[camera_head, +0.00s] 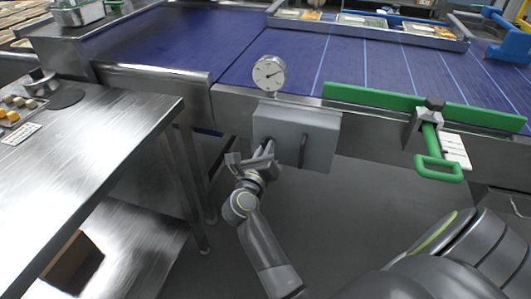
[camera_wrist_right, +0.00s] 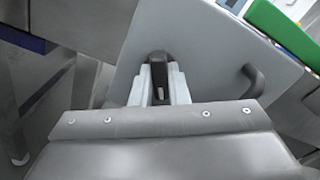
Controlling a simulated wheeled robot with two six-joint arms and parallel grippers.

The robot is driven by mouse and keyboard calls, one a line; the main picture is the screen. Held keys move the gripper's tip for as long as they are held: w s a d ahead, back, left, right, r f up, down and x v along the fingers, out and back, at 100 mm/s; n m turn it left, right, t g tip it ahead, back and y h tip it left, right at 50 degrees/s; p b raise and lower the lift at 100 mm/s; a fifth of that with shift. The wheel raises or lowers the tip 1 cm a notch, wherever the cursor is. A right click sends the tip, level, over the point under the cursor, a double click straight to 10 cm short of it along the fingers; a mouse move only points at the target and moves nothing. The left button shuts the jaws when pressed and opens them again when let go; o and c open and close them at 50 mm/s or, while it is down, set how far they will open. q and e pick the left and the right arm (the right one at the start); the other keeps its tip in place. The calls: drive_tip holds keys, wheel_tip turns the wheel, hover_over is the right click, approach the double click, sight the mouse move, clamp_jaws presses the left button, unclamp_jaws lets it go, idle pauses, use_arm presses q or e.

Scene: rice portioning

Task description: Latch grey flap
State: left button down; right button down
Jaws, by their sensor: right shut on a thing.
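The grey flap (camera_head: 315,135) hangs on the front side of the conveyor, below a round dial gauge (camera_head: 269,73). It has a dark curved handle (camera_head: 303,150) on its right part. In the right wrist view the flap (camera_wrist_right: 200,45) fills the middle, with the handle (camera_wrist_right: 252,82) to the right. My right gripper (camera_head: 265,154) is at the flap's lower left. In the right wrist view this gripper (camera_wrist_right: 158,88) is shut on a dark latch knob (camera_wrist_right: 157,60), which is partly hidden between the fingers. My left gripper is not in view.
A steel table (camera_head: 100,130) stands close on the left. The blue conveyor belt (camera_head: 300,50) lies behind the flap. A green rail (camera_head: 370,98) and a green-handled clamp (camera_head: 437,165) are to the right. The floor below the flap is clear.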

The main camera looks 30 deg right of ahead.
drive_tip(key=shift+m, duration=0.5)
